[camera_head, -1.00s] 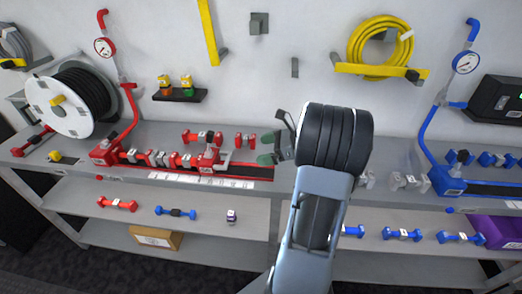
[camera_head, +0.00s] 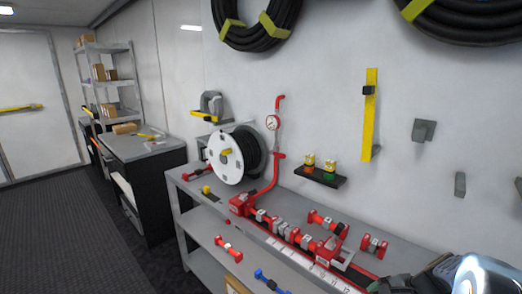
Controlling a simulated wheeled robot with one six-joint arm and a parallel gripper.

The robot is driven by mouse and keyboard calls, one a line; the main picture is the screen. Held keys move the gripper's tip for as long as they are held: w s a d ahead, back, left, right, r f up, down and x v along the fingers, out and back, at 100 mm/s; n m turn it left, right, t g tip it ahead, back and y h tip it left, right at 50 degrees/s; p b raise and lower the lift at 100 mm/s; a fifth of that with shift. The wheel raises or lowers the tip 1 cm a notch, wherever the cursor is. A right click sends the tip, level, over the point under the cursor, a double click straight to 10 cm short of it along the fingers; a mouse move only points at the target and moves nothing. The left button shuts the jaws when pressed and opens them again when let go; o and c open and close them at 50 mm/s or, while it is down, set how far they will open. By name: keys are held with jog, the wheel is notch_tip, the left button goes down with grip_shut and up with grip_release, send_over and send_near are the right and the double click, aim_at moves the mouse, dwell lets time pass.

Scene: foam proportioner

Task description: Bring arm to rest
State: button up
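My arm shows only in part at the lower right corner of the head view. The dark end of my gripper (camera_head: 396,284) is at the bottom edge, in front of the right part of the workbench (camera_head: 412,258). Its fingers are cut off or too small to tell whether they are open or shut. I cannot see anything held in it. The red pipe assembly (camera_head: 290,232) with its valves and couplings lies along the bench, left of my gripper.
A hose reel (camera_head: 226,158) stands at the bench's left end. A red-rimmed gauge (camera_head: 272,122) and a small black shelf (camera_head: 320,177) are on the wall. Red (camera_head: 229,248) and blue (camera_head: 270,281) fittings lie on the lower shelf. Open floor (camera_head: 60,230) is at left.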

jog(key=s+a+r+n+h+p, duration=0.1)
jog(key=s+a+r+n+h, duration=0.1)
jog(key=a+r+n, duration=0.3)
jog(key=s+a+r+n+t+h+p, duration=0.1)
jog(key=a+r+n, duration=0.4)
jog(key=a+n, duration=0.5)
jog(key=shift+s+r+h+p, duration=0.15)
jog(key=shift+s+h+p, duration=0.45)
jog(key=shift+h, duration=0.5)
jog(key=shift+s, duration=0.1)
